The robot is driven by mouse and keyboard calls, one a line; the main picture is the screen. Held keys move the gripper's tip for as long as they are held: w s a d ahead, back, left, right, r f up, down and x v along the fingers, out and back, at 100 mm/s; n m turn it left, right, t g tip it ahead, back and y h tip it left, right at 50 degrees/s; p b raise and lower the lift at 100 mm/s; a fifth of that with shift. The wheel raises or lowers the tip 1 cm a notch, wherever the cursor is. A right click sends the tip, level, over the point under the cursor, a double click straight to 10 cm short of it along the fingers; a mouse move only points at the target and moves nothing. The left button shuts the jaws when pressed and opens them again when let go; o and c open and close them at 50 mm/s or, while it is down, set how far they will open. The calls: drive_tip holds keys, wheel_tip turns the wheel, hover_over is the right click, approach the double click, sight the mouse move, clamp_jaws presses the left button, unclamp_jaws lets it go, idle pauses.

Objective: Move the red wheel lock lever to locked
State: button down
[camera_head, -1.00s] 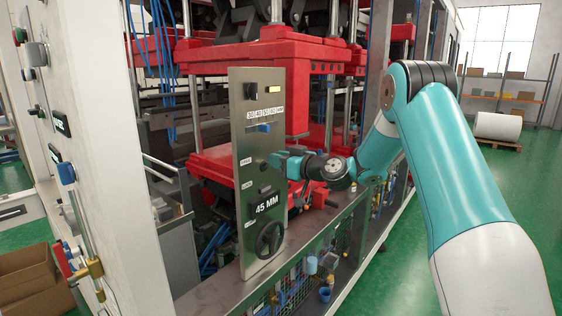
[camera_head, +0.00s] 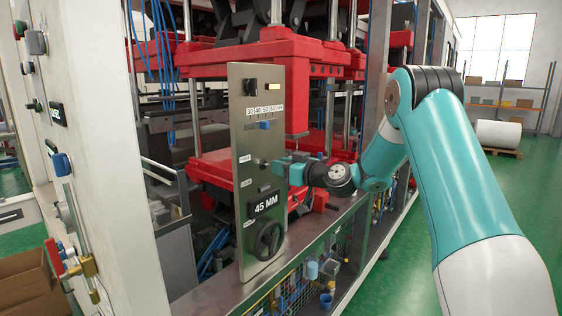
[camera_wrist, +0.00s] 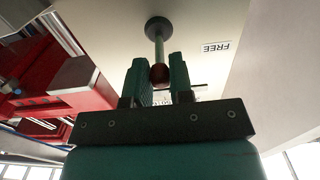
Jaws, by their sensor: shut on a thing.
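A label reading FREE (camera_wrist: 216,47) shows upside down to the right of the lever in the wrist view. Another label is partly hidden behind the fingers.
The panel also carries a 45 MM display (camera_head: 266,204), a dark handwheel (camera_head: 268,240) below it and a blue slider (camera_head: 265,125) above. Red press platens (camera_head: 270,57) stand behind the panel. A white machine frame (camera_head: 110,150) is at the left.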

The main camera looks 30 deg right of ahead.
drive_tip(key=shift+f+b, duration=0.45)
drive_tip(key=shift+f, duration=0.3)
drive_tip(key=shift+w+f+b, duration=0.1)
drive_tip(key=shift+f+b, duration=0.8)
drive_tip(key=shift+b, duration=0.3)
drive_tip(key=shift+w+a+f+b, duration=0.1)
drive_tip(key=shift+w+f+b, duration=0.05)
drive_tip(key=shift+f+b, duration=0.35)
drive_tip(key=shift+w+a+f+b, duration=0.15)
drive_tip(key=shift+f+b, duration=0.2)
drive_tip(key=shift+b, duration=0.2)
drive_tip(key=c, duration=0.9)
unclamp_jaws()
drive_tip(key=shift+w, duration=0.15)
